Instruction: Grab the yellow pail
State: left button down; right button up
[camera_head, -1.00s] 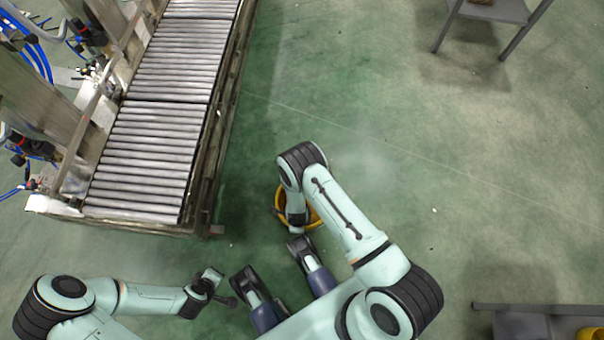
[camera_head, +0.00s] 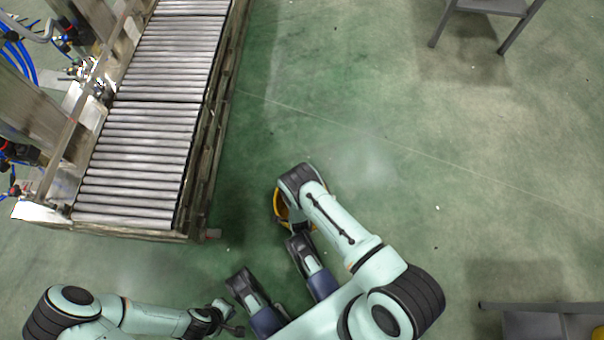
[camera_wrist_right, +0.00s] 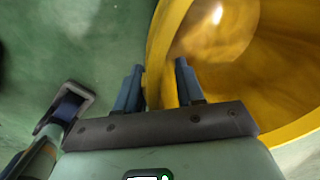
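The yellow pail (camera_head: 280,207) is on the green floor in the head view, mostly hidden under my right arm. In the right wrist view, the pail (camera_wrist_right: 295,45) fills the upper right, with its open inside showing. My right gripper (camera_wrist_right: 157,85) is open astride the pail's wall. Its left finger is outside the pail and its right finger is over the inside. I see no clear contact of both fingers with the wall. In the head view, my right gripper is hidden by the arm. My left gripper (camera_head: 228,316) is open and empty, low in the picture, away from the pail.
A roller conveyor (camera_head: 135,150) with a metal frame stands at the left, its near corner left of the pail. A grey table (camera_head: 490,8) is at the top right, and another grey stand (camera_head: 545,322) is at the lower right. The floor between them is clear.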

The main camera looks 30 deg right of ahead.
grip_shut()
dwell(1.4)
